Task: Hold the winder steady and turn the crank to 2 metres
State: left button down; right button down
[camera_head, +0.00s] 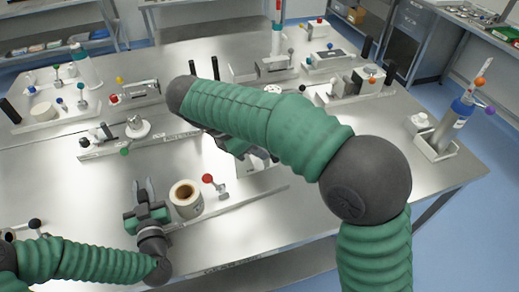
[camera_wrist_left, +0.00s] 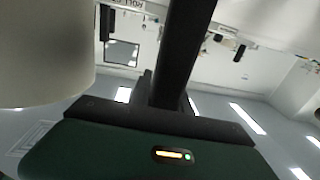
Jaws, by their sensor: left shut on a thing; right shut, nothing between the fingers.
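The winder has a white roll with a brown core (camera_head: 187,198) on a long flat base (camera_head: 238,206). A crank with a red knob (camera_head: 208,179) stands just right of the roll. My left gripper (camera_head: 144,188) is left of the roll, shut on part of the winder; that part is hard to make out. In the left wrist view, the pale roll (camera_wrist_left: 45,50) fills the upper left and a dark upright bar (camera_wrist_left: 185,50) rises in the middle.
A similar labelled station (camera_head: 160,143) lies behind the winder. Small fixtures with coloured knobs line the back of the metal table (camera_head: 320,215). The table's front right is clear.

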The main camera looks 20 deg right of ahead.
jog(key=shift+d, duration=0.1)
jog(key=shift+d+y, duration=0.25)
jog(key=shift+y, duration=0.15)
jog(key=shift+d, duration=0.15)
jog(key=shift+w+d+r+y, duration=0.1)
jog(key=shift+d+r+y, duration=0.1)
jog(key=shift+d+y, duration=0.85)
jog(key=w+d+f+g+y, duration=0.15)
jog(key=d+f+y, duration=0.45)
jog(key=d+y, duration=0.6)
jog(key=f+y, duration=0.1)
jog(key=f, duration=0.3)
jog(key=a+f+y, duration=0.1)
jog(key=f+y, duration=0.1)
jog(key=f, duration=0.2)
jog(key=f+y, duration=0.2)
jog(key=f, duration=0.2)
jog(key=shift+s+a+f+g+y, duration=0.15)
jog(key=shift+a+f+g+y, duration=0.1)
jog(key=shift+a+g, duration=0.1)
jog(key=shift+s+a+f, duration=0.15)
jog(key=shift+a+f, duration=1.3)
jog(key=shift+a, duration=0.05)
